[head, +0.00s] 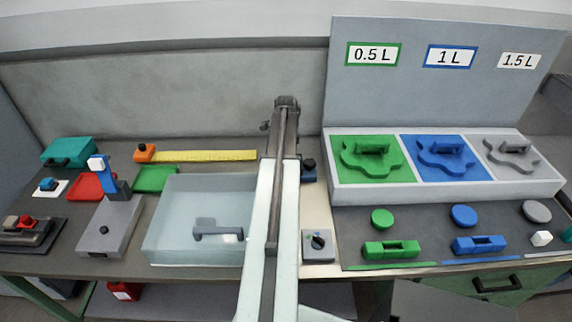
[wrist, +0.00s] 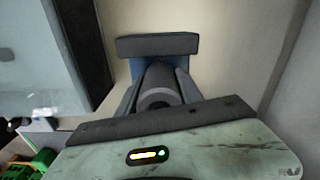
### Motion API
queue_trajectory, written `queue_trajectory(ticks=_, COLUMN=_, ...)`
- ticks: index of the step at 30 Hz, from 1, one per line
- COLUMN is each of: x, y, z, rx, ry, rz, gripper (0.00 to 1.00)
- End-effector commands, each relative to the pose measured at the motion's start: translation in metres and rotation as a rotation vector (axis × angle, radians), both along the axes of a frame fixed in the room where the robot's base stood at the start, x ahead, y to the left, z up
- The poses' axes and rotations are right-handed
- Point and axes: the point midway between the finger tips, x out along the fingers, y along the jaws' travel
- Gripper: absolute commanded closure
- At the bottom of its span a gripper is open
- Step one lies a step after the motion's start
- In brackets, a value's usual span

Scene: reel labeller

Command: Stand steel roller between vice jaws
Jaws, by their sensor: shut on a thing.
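The dark grey steel roller (wrist: 159,82) shows in the wrist view with its round end toward the camera. My gripper (wrist: 158,92) is shut on it, with a finger on each side. The blue vice (wrist: 157,62) is just beyond the roller, with a dark jaw (wrist: 157,44) across its far end. The near side of the vice is hidden, and I cannot tell whether the roller touches it. In the head view a small part of the blue vice (head: 308,173) shows right of my arm; the gripper and roller are hidden there.
A clear tub (head: 165,245) with a grey handle stands left of my arm. A grey block with a round knob (head: 317,251) is right of it. The labelled tray (head: 445,190) with green, blue and grey recesses is further right. A yellow ruler (head: 205,156) lies at the back.

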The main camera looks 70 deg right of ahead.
Motion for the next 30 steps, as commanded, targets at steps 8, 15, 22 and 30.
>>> queue_trajectory(ticks=8, x=0.0, y=0.0, z=-0.002, rx=0.0, ry=0.0, rz=0.001, gripper=0.43)
queue_trajectory(ticks=15, x=0.001, y=0.0, z=-0.001, rx=0.0, ry=0.0, rz=0.001, gripper=0.35)
queue_trajectory(ticks=22, x=0.001, y=0.0, z=0.006, rx=0.0, ry=0.0, rz=0.001, gripper=0.35)
queue_trajectory(ticks=30, x=0.001, y=0.001, z=0.052, rx=0.0, ry=0.0, rz=0.002, gripper=0.35)
